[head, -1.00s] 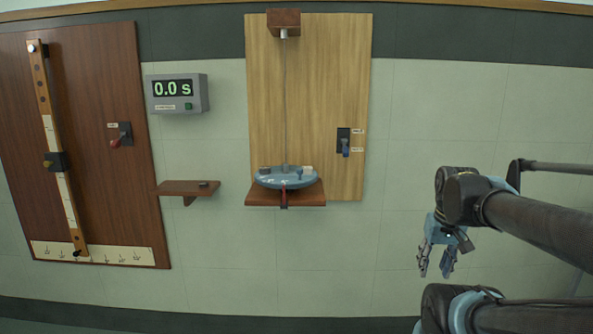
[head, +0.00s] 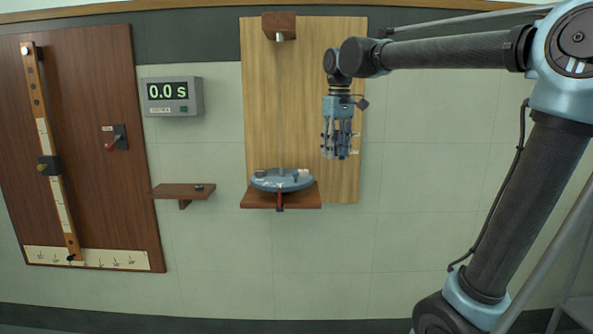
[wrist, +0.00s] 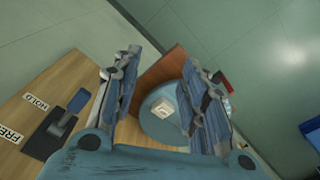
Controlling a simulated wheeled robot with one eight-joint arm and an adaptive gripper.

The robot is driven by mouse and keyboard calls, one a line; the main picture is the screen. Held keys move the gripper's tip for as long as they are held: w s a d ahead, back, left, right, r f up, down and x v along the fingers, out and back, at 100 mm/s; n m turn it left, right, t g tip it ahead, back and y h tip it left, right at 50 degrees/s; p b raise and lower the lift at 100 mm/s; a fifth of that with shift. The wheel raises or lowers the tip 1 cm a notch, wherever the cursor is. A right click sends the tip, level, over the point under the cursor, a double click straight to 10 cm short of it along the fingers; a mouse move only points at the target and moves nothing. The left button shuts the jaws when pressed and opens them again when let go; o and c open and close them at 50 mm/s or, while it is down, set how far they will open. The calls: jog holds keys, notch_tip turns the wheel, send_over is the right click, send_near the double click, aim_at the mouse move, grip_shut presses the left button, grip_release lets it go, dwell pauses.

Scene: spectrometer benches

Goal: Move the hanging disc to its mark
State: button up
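The hanging disc (head: 268,182) is blue-grey and hangs level on a thin rod or wire (head: 281,110) from a wooden block above. It sits just over a small brown shelf (head: 248,203). A red strip (head: 280,197) stands at the shelf's front; I cannot tell whether it is the mark. My gripper (head: 337,152) points down, right of the disc and a little above it, apart from it. In the wrist view its fingers (wrist: 163,60) are spread and empty, with the disc (wrist: 158,122) and a small cream block on it (wrist: 190,108) showing beyond.
A lever switch (wrist: 62,122) labelled HOLD and FREE is on the wooden panel (head: 258,90); my gripper mostly covers it in the head view. Left are a timer (head: 172,96) reading 0.0 s, a small shelf (head: 178,191) and a dark panel with a pendulum bar (head: 45,130).

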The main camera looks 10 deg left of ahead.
jog(key=a+r+n, duration=0.2)
jog(key=a+r, duration=0.3)
jog(key=a, duration=0.7)
jog(key=f, duration=1.2)
jog(key=shift+s+a, duration=0.15)
jog(key=shift+s, duration=0.25)
grip_shut()
